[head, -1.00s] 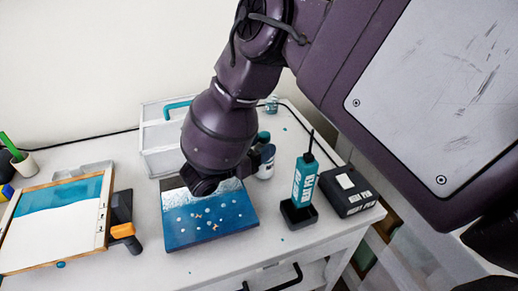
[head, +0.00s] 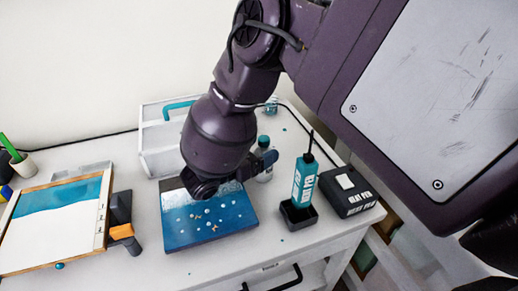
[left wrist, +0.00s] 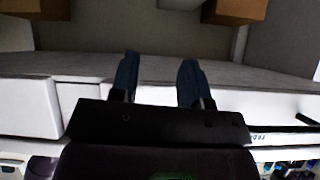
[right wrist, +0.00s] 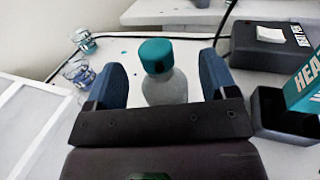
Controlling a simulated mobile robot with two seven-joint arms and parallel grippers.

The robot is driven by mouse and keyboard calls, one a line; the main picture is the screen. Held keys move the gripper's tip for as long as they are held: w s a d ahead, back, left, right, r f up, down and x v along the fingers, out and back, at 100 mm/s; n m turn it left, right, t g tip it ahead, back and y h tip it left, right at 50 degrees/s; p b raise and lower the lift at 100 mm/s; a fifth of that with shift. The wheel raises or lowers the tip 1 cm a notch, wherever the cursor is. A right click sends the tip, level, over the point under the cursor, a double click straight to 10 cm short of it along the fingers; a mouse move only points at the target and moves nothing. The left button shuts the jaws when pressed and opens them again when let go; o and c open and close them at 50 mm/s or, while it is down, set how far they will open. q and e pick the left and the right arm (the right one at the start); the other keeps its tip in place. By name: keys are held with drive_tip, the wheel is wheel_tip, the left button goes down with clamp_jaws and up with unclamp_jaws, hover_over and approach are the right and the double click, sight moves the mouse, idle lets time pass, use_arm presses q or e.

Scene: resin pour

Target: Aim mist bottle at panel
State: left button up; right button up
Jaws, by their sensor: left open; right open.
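The mist bottle, a clear bottle with a teal cap, stands upright on the white table behind the panel in the head view (head: 264,176). In the right wrist view the bottle (right wrist: 165,88) is between the two open blue fingers of my right gripper (right wrist: 164,85), with a gap visible on each side. My right gripper is partly hidden behind my arm in the head view. The blue painted panel (head: 208,220) with pale dots lies flat on the table, its far edge covered by my arm. My left gripper (left wrist: 158,82) is open and empty in the left wrist view.
A white caddy with a teal handle (head: 152,150) is behind my arm. A wood-framed screen (head: 50,235) lies at left. Small jars (right wrist: 78,72) stand behind the bottle.

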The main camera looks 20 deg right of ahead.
drive_tip(key=v, duration=1.2)
drive_tip(key=shift+s, duration=0.1)
